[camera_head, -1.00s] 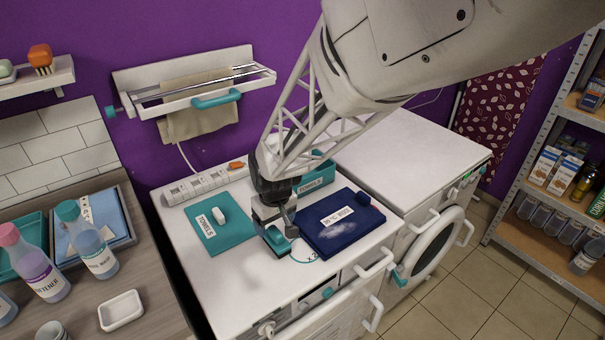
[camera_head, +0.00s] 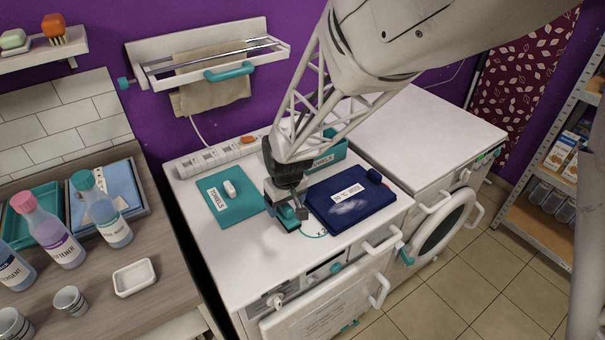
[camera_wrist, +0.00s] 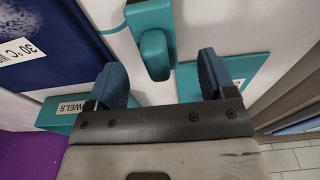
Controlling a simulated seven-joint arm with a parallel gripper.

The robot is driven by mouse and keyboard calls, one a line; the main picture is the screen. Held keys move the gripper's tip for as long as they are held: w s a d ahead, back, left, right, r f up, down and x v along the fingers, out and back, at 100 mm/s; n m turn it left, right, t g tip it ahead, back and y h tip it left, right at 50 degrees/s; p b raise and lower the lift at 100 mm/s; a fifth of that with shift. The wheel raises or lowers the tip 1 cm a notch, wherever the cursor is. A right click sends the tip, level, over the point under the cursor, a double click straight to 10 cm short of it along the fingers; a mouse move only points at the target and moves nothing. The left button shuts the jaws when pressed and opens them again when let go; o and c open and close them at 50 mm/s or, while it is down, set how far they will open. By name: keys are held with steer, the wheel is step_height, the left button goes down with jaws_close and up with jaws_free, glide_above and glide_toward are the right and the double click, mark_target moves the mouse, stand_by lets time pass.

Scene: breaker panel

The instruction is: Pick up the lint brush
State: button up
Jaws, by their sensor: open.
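The lint brush is a teal tool with a broad head and a rounded handle (camera_wrist: 156,52) in the wrist view. In the head view a little teal of the brush (camera_head: 291,216) shows under my gripper (camera_head: 287,208). My gripper (camera_wrist: 161,64) is open, its two dark blue fingers on either side of the handle. Gaps show between the handle and both fingers. The brush lies on the white appliance top (camera_head: 255,262), left of a navy folded cloth (camera_head: 352,199). My gripper hides most of it in the head view.
A teal towel cloth (camera_head: 240,205) with a white object on it lies left of my gripper. A teal bin (camera_head: 326,152) and a power strip (camera_head: 217,157) stand behind. Bottles and a white dish (camera_head: 134,278) are on the left counter. The front appliance top is mostly clear.

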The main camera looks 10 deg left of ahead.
mark_target(286, 205)
steer(key=shift+w+f, duration=0.2)
steer(key=shift+f, duration=1.05)
steer(key=shift+w+f, duration=0.15)
steer(key=shift+f, duration=1.05)
steer(key=shift+c, duration=0.2)
steer(key=c, duration=1.1)
steer(key=shift+r, duration=0.2)
steer(key=shift+r, duration=0.55)
step_height(286, 205, up, 2)
steer(key=s+d, duration=0.3)
steer(key=s, duration=0.1)
steer(key=s+d+r, duration=0.1)
steer(key=s+d, duration=0.1)
steer(key=s, duration=0.3)
steer(key=s+d, duration=0.3)
steer(key=s, duration=0.1)
steer(key=shift+s+d+r, duration=0.2)
steer(key=shift+d+r, duration=0.1)
